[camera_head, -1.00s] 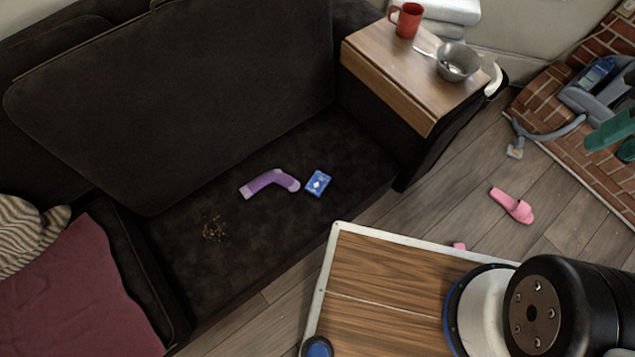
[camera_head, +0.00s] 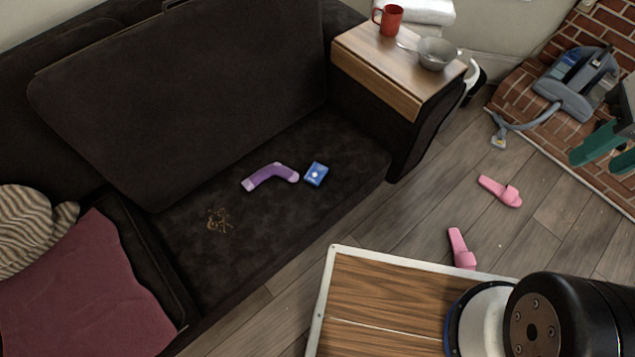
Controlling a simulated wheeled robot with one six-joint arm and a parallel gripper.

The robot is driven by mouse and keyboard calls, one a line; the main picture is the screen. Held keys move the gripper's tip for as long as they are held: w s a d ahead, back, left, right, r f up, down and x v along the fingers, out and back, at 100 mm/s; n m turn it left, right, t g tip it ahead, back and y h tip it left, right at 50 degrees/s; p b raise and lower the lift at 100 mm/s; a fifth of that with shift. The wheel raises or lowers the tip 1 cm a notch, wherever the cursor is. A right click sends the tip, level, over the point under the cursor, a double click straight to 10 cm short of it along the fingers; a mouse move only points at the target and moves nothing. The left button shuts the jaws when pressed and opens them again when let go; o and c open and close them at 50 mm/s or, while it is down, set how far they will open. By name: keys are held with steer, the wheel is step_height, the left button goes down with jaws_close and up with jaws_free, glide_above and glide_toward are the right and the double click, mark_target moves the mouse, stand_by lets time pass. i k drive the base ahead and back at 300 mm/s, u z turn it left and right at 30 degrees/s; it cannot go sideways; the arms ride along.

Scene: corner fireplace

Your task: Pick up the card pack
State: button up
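The card pack (camera_head: 316,174) is a small blue box with a white mark on top.
A wooden armrest tray (camera_head: 375,75) holds a red mug (camera_head: 388,20) and a grey bowl (camera_head: 437,53). Crumbs (camera_head: 218,220) lie on the seat. Pink slippers (camera_head: 499,191) and a vacuum cleaner (camera_head: 575,85) are at the right. A maroon blanket (camera_head: 85,290) covers the left seat.

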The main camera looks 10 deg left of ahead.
mark_target(315, 176)
steer(key=z, duration=0.45)
steer(key=i, duration=0.6)
steer(key=u, duration=2.15)
